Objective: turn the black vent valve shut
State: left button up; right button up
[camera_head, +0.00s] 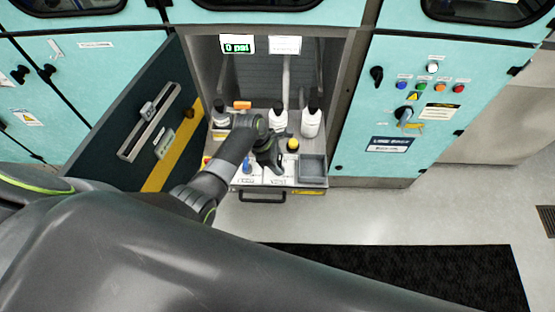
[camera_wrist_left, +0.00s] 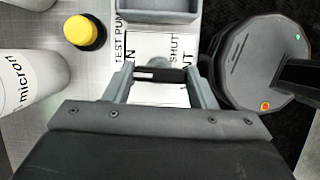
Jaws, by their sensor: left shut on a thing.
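My left gripper (camera_head: 274,167) reaches over the front of the pull-out tray, coming down from above. The left wrist view shows its two grey fingers (camera_wrist_left: 160,80) standing either side of the small black vent valve handle (camera_wrist_left: 152,74), shut on it. The handle lies crosswise between the fingers. A white label plate (camera_wrist_left: 180,50) around it reads "SHUT" and, partly covered, "VENT". In the head view the valve is hidden by the gripper. My right gripper is in neither view.
A yellow-topped knob (camera_head: 292,144), white bottles (camera_head: 311,122) and an empty grey bin (camera_head: 312,168) stand close by on the tray. A blue-handled part (camera_head: 247,166) is left of the gripper. An open dark door (camera_head: 135,125) stands left.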

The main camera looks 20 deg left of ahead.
pick_arm(q)
jog(key=m+g, duration=0.1)
jog(key=m, duration=0.2)
jog(key=shift+w+p, duration=0.1)
jog(key=shift+p, duration=0.2)
jog(key=m+g, duration=0.1)
jog(key=m, duration=0.3)
jog(key=shift+w+g, duration=0.1)
jog(key=shift+g, duration=0.3)
jog(key=m+g+b, duration=0.1)
jog(key=m, duration=0.1)
jog(key=m+y+b, duration=0.1)
jog(key=m, duration=0.2)
jog(key=shift+w+d+f+g, duration=0.1)
jog(key=shift+g, duration=0.3)
jog(key=m+y, duration=0.1)
jog(key=m, duration=0.1)
jog(key=m+g+y+b, duration=0.1)
jog(key=m, duration=0.2)
jog(key=shift+d, duration=0.1)
jog(key=shift+m, duration=0.5)
jog(key=o, duration=1)
